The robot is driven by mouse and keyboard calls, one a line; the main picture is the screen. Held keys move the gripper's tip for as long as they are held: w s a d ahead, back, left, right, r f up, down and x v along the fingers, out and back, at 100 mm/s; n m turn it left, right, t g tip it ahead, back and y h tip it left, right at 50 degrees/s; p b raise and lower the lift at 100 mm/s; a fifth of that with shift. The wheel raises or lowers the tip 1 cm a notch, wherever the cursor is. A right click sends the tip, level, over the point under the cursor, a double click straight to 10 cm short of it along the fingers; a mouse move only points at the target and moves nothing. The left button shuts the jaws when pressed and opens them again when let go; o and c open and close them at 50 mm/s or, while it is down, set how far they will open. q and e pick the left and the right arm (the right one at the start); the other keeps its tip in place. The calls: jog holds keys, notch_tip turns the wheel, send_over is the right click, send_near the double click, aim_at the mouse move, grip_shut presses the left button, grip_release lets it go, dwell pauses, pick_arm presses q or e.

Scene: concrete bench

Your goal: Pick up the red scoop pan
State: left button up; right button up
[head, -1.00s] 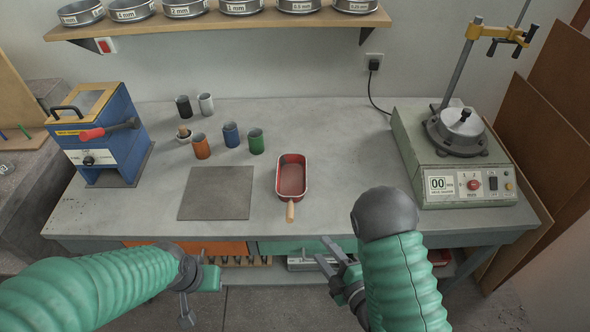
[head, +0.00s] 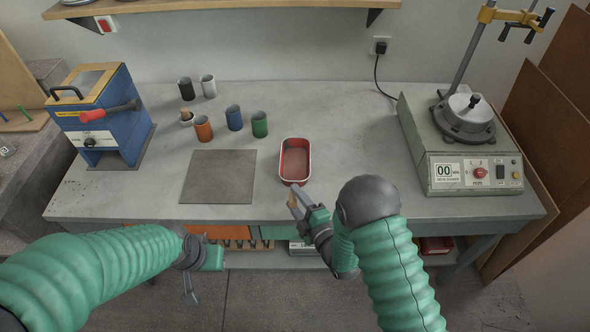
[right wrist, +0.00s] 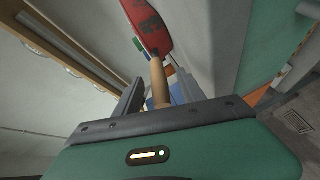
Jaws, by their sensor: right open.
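The red scoop pan (head: 295,158) lies on the bench, its rectangular tray pointing away and its wooden handle (head: 293,201) toward the front edge. My right gripper (head: 299,202) is at the handle, with its jaws open. In the right wrist view the wooden handle (right wrist: 160,84) runs down toward the gripper from the red pan (right wrist: 148,24).
A grey square plate (head: 217,176) lies left of the pan. Several coloured cups (head: 233,118) stand behind it. A blue machine (head: 100,115) is at the left, and a sieve shaker (head: 465,150) at the right. The bench right of the pan is clear.

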jog(key=shift+x, duration=0.9)
jog(key=shift+s, duration=0.15)
grip_shut()
